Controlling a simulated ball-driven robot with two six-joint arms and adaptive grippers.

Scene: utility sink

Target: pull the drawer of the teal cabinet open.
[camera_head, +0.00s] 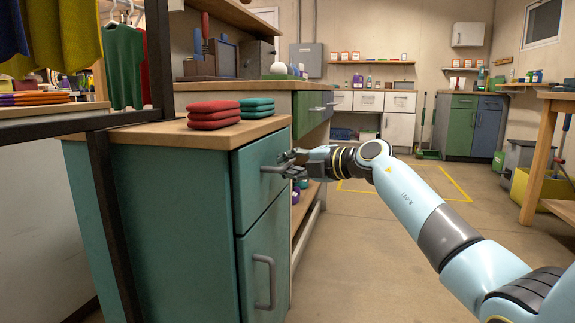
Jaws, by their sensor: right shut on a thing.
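The teal cabinet (180,215) stands at the left with a wooden top. Its drawer (250,178) is the upper front panel and sits flush with the cabinet, looking closed. The drawer handle (271,169) is a grey bar on that front. My right gripper (285,167) reaches in from the right and is shut on the drawer handle; its fingers hide part of the bar. Below the drawer is a door with a tall grey handle (264,282). My left gripper is not in view.
Folded red cloths (213,114) and teal cloths (257,107) lie on the cabinet top. A dark metal rack post (112,225) stands in front of the cabinet's side. A wooden-topped counter (270,84) stands behind. The floor (345,255) in front of the cabinet is clear.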

